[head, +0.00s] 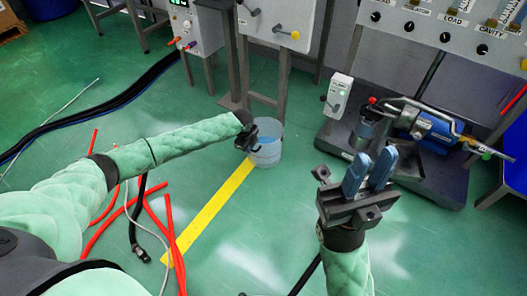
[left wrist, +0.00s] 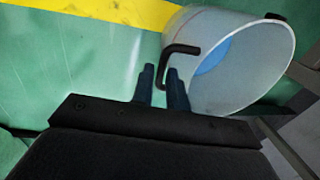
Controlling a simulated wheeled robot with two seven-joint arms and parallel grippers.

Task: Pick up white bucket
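The white bucket (head: 268,155) stands on the green floor near the metal stand legs, with blue inside it. In the left wrist view the bucket (left wrist: 215,95) fills the upper right, its mouth facing right. A bent black handle (left wrist: 180,49) sticks out from its side. My left gripper (head: 247,138) is at the bucket's left rim. In the left wrist view its two dark fingers (left wrist: 161,82) stand slightly apart, with the handle's free end between their tips; contact cannot be told. My right gripper (head: 371,172) has blue fingers pointing up, apart and empty.
A machine with a blue motor (head: 428,132) stands on a dark base to the right. Grey cabinets (head: 285,22) on legs stand behind the bucket. Red hoses (head: 170,228) and a black hose lie on the floor at lower left. A yellow floor stripe (head: 212,208) leads to the bucket.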

